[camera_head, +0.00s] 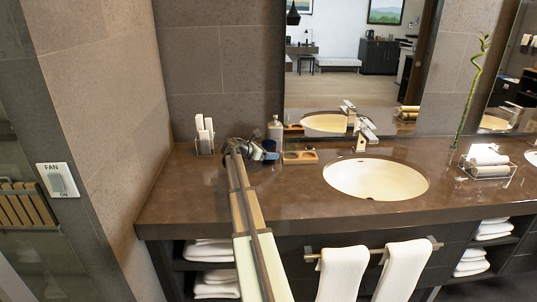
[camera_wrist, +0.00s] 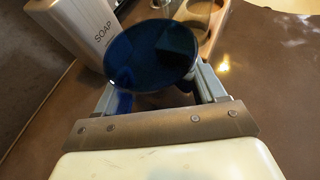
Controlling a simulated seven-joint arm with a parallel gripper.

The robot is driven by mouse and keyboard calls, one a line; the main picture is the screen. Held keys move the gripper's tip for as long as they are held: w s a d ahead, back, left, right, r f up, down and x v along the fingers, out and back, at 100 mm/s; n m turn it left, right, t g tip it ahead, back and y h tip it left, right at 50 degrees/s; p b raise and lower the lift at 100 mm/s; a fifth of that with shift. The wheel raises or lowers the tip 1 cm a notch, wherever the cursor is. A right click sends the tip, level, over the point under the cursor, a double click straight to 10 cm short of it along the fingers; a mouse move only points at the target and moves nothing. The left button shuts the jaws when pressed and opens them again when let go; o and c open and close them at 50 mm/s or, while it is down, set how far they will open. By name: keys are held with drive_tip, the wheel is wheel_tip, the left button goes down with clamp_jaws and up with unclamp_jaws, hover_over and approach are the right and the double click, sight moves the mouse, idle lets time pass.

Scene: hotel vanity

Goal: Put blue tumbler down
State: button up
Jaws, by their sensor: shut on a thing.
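The blue tumbler (camera_wrist: 152,54) is dark blue and glossy, and its round rim faces the camera in the wrist view. My gripper (camera_wrist: 160,98) is shut on it, with a finger on each side. In the head view my gripper (camera_head: 250,151) is over the back left of the brown vanity counter (camera_head: 215,205), and the tumbler (camera_head: 269,146) shows as a small blue patch at its right side. The tumbler's base is hidden, so I cannot tell whether it touches the counter.
A soap dispenser (camera_wrist: 84,28) stands close left of the tumbler, also at the back in the head view (camera_head: 275,129). A wooden holder (camera_head: 300,157) sits to the right, before the sink (camera_head: 375,179). A holder with white rolls (camera_head: 204,138) stands left. The front left counter is clear.

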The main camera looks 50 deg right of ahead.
drive_tip(key=shift+f, duration=0.2)
drive_tip(key=o, duration=1.2)
drive_tip(key=shift+o, duration=0.2)
drive_tip(key=shift+f, duration=0.1)
drive_tip(key=shift+o, duration=0.4)
drive_tip(key=v, duration=1.3)
drive_tip(key=shift+w+a, duration=0.15)
drive_tip(key=shift+a, duration=0.2)
